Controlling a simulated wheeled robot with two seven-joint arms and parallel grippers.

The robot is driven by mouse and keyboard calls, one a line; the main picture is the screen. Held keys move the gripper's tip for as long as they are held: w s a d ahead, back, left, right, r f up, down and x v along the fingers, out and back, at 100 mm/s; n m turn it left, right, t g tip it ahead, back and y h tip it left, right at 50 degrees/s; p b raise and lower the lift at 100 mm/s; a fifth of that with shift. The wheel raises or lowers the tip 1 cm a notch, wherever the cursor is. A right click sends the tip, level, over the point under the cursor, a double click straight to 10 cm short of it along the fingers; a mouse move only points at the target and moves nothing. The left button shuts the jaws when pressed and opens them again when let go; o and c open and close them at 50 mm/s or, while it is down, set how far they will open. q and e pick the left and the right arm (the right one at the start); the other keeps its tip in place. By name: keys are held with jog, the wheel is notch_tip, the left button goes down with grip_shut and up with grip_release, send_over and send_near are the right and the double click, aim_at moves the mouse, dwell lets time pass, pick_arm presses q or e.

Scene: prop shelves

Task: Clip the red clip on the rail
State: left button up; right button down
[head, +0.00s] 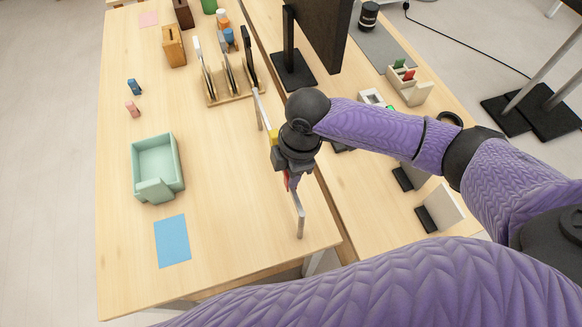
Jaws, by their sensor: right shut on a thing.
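The rail (299,213) is a thin pale bar raised on posts near the right edge of the light wooden table. My right gripper (291,177) is over the middle of the rail, pointing down, and is shut on the red clip (286,181). Only a sliver of the red clip shows beside the fingers. I cannot tell whether it touches the rail. A yellow clip (273,136) shows at the rail just beyond the gripper. My arm and gripper hide the middle of the rail. My left gripper is not in view.
A mint bin (180,165) and a blue sheet (172,241) lie to the left. Small blue (134,87) and pink (132,108) pieces are farther back. A wooden rack (214,98) stands beyond the rail. A monitor stand (292,72) is on the adjoining desk. The table between bin and rail is clear.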

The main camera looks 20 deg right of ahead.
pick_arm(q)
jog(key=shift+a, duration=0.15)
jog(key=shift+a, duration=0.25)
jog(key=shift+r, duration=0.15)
pick_arm(e)
jog(key=shift+f, duration=0.1)
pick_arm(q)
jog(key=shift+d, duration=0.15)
